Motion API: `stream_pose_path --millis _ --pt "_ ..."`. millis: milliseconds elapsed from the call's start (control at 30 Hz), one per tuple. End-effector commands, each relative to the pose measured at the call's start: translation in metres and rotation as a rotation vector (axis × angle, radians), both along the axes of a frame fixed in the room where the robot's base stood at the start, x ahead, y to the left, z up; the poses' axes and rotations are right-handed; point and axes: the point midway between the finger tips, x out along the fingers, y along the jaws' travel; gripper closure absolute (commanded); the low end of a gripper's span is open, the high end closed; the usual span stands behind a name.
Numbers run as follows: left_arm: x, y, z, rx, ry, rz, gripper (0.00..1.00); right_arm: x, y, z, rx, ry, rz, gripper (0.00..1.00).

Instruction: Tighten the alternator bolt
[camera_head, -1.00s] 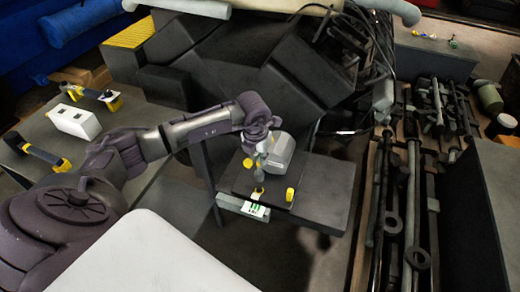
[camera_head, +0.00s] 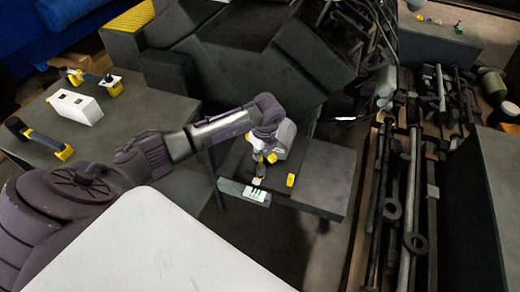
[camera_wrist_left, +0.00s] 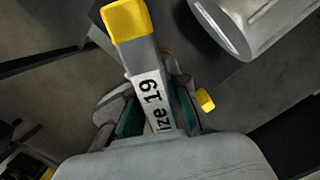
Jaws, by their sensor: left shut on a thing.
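My left gripper (camera_head: 262,160) is over a small dark stand, beside a rounded grey housing that may be the alternator (camera_head: 286,138). The left wrist view shows its fingers (camera_wrist_left: 158,118) shut around a grey tool (camera_wrist_left: 147,72) with a yellow end and a label whose visible part reads "ize 19". The tool's yellow end points away from the wrist. A grey cylindrical body (camera_wrist_left: 250,22) lies to its right, apart from the tool's yellow end. I cannot make out the alternator bolt or whether the tool touches it. My right gripper is not in view.
A yellow block (camera_head: 291,180) sits on the dark stand (camera_head: 325,190), near a green-and-white label (camera_head: 257,194). A table at left holds a white box (camera_head: 75,107) and yellow-ended tools (camera_head: 38,138). Rods and bars (camera_head: 415,170) fill a rack at right.

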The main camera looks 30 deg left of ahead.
Motion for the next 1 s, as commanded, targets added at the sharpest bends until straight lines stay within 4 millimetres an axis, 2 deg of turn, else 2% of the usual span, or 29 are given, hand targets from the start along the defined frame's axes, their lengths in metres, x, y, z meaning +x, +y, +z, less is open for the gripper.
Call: stream_pose_path --millis 367,733,1000 --pt "0.001 0.0 -0.001 -0.001 -0.002 -0.001 1.0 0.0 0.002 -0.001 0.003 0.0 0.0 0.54" --pt "0.0 0.0 -0.02 0.0 -0.001 -0.002 1.0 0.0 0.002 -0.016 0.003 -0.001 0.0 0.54" --pt "0.001 0.0 0.0 -0.001 -0.002 -0.001 1.0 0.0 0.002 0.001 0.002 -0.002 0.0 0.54"
